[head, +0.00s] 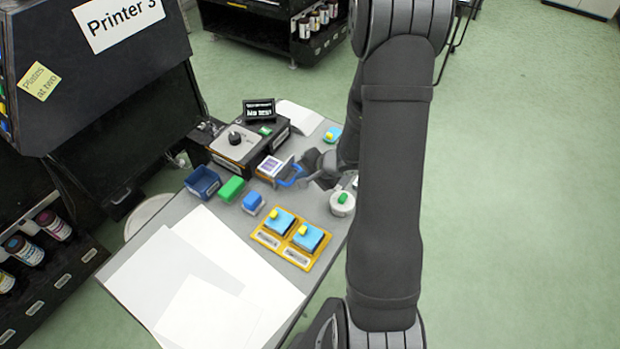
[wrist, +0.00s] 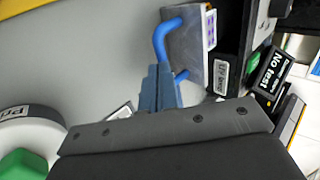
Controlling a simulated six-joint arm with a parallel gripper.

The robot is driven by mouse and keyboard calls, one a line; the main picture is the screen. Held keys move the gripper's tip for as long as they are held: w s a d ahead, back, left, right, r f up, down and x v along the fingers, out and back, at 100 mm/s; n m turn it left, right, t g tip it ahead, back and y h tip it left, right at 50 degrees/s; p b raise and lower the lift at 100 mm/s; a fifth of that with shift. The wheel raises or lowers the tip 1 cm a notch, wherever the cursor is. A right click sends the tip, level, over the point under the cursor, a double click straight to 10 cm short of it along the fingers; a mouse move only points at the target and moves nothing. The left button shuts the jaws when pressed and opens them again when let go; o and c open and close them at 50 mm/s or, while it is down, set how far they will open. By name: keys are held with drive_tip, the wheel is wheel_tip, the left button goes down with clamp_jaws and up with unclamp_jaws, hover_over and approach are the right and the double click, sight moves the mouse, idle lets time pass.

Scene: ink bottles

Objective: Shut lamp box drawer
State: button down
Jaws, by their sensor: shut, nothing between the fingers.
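The lamp box (head: 236,145) is a dark box with a round knob, at the back of the table. Its drawer (head: 268,170) sticks out toward my gripper, with a white and purple item showing in it. The drawer's grey front (wrist: 188,50) and blue bar handle (wrist: 160,38) are close in the wrist view; the handle (head: 291,181) also shows in the head view. My gripper (head: 304,174) is shut and empty in front of the drawer. Its fingertips (wrist: 157,72) are at the handle in the wrist view; I cannot tell whether they touch it.
A white round pot with a green top (head: 342,203) stands near my gripper. A yellow tray (head: 282,255) with two blue blocks, a green block (head: 231,189) and a blue bin (head: 203,182) lie in front. A small black sign (head: 259,110) stands behind the box.

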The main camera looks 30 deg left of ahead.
sight(286, 170)
drive_tip(key=a, duration=0.8)
drive_tip(key=shift+a, duration=0.3)
drive_tip(key=d, duration=0.2)
drive_tip(key=d+r, duration=0.1)
drive_tip(key=d, duration=0.1)
drive_tip(key=shift+d, duration=0.25)
drive_tip(key=v, duration=0.9)
drive_tip(key=shift+d+r, duration=0.15)
drive_tip(key=shift+r, duration=0.15)
